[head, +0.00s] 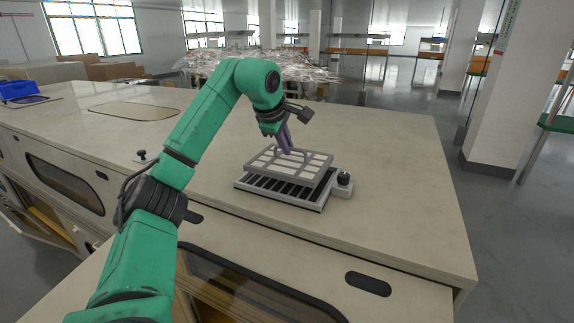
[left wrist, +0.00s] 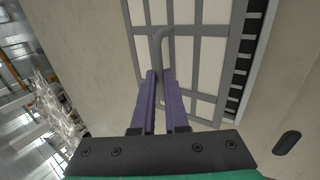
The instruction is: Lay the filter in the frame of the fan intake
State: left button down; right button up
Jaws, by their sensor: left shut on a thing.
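The filter (head: 306,163) is a grey grid frame with pale panels, and it also shows in the left wrist view (left wrist: 208,68). My left gripper (head: 286,146) has its purple fingers shut on the filter's grey handle, which also shows in the left wrist view (left wrist: 160,45). The filter is over the fan intake (head: 257,187), a low light frame with dark slats. It is offset toward the back, so a strip of slats shows along the front. Whether the filter touches the intake frame, I cannot tell. My right gripper is not in view.
A black knob (head: 343,178) on a pale base stands at the intake's right end. Another small black knob (head: 142,156) is on the worktop at left. A blue bin (head: 17,89) is at the far left. The worktop (head: 408,185) is clear to the right.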

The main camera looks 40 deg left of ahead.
aim_at(288, 161)
pick_arm(q)
jog(key=f, duration=0.3)
jog(key=shift+s+d, duration=0.2)
jog(key=shift+s, duration=0.05)
jog(key=shift+s+f, duration=0.1)
jog(key=shift+f, duration=0.15)
jog(key=c, duration=0.9)
grip_release()
jog(key=shift+c, duration=0.2)
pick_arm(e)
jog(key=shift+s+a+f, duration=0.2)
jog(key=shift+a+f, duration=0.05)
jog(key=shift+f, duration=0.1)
pick_arm(q)
jog(key=shift+r, duration=0.1)
jog(key=v, duration=1.2)
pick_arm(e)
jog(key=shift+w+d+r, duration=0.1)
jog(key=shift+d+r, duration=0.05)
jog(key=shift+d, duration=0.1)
